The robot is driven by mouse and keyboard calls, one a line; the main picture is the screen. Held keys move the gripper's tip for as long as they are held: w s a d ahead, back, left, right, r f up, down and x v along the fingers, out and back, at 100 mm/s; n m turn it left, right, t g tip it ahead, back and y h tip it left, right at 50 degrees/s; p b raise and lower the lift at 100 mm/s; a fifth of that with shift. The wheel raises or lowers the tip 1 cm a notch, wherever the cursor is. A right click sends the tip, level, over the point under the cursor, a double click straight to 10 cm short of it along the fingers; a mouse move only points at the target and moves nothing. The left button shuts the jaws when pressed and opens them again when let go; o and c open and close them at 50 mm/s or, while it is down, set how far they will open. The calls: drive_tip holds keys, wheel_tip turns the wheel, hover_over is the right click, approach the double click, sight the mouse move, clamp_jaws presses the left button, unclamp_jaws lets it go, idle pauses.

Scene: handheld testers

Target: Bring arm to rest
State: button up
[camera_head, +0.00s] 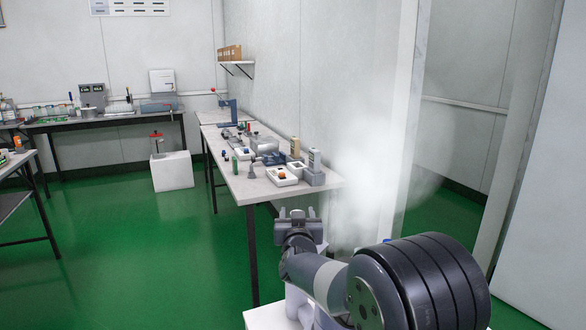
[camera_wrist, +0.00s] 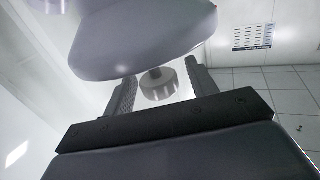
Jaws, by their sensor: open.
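My arm is folded in front of my body at the lower right of the head view. My gripper (camera_head: 297,214) is at its upper end, near the front end of the long workbench (camera_head: 270,193) and apart from it. In the wrist view, the two dark ridged fingers of my gripper (camera_wrist: 160,70) stand wide apart. A short metal cylinder (camera_wrist: 158,88) appears between them, but I cannot tell what it belongs to or how far away it is. No finger visibly touches it.
The workbench holds small white trays (camera_head: 281,177), bottles (camera_head: 314,160) and tools. White vapour (camera_head: 365,185) hangs beside its right end, before a wall opening. A white bin (camera_head: 172,171) stands farther back. The green floor (camera_head: 150,260) to the left is clear.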

drive_tip(key=shift+a+r+m+h+p, duration=0.1)
drive_tip(key=shift+r+m+h+p, duration=0.25)
drive_tip(key=shift+h+p, duration=0.55)
drive_tip(key=m+h+p, duration=0.1)
drive_tip(key=p, duration=0.1)
drive_tip(key=m+h+p, duration=0.1)
drive_tip(key=h+p, duration=0.1)
drive_tip(key=shift+f+m+g+h, duration=0.2)
drive_tip(key=shift+m+g+h, duration=0.1)
drive_tip(key=shift+m, duration=0.05)
drive_tip(key=m+g+h, duration=0.1)
drive_tip(key=m+h, duration=0.1)
drive_tip(key=m+g+h, duration=0.1)
drive_tip(key=m+h, duration=0.1)
drive_tip(key=h, duration=0.1)
drive_tip(key=shift+f+g+h, duration=0.2)
drive_tip(key=shift+g+h, duration=0.1)
drive_tip(key=shift+g, duration=0.1)
drive_tip(key=shift+s+a+r+p, duration=0.1)
drive_tip(key=shift+s+a+p, duration=0.1)
drive_tip(key=shift+s+p, duration=0.15)
drive_tip(key=p+v, duration=0.1)
drive_tip(key=v, duration=0.9)
drive_tip(key=shift+w+a+r+n+t+y+p, duration=0.25)
drive_tip(key=shift+w+a+r+n+t+y, duration=0.45)
drive_tip(key=shift+a+n+y, duration=0.2)
drive_tip(key=shift+w+a+r+n+t+y+p, duration=0.2)
drive_tip(key=shift+w+a+r+n+t+y, duration=0.45)
drive_tip(key=shift+a+n+t+y, duration=0.2)
